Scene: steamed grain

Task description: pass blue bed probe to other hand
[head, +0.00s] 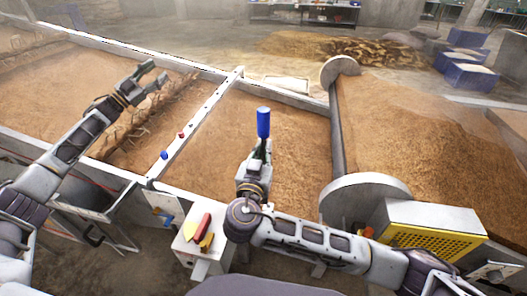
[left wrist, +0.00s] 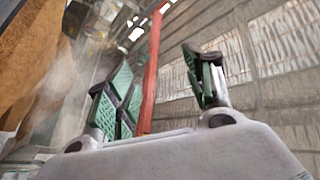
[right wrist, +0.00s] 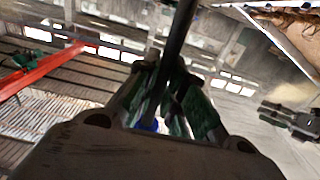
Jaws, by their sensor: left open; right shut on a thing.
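The blue bed probe (head: 263,122) stands roughly upright over the middle grain bed, its blue handle on top. My right gripper (head: 260,150) is shut on it just below the handle. In the right wrist view a dark shaft (right wrist: 178,45) runs between the closed fingers (right wrist: 165,95), with a bit of blue near the palm. My left gripper (head: 150,77) is open and empty over the left bed, well to the left of the probe. In the left wrist view its fingers (left wrist: 160,80) are spread with nothing held between them.
A white divider (head: 205,110) with small blue and red knobs separates the beds. A small white stand (head: 205,262) holds red and yellow items at the front. A roller with round end discs (head: 365,190) and a yellow perforated box (head: 430,243) stand at the right. Space above the beds is clear.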

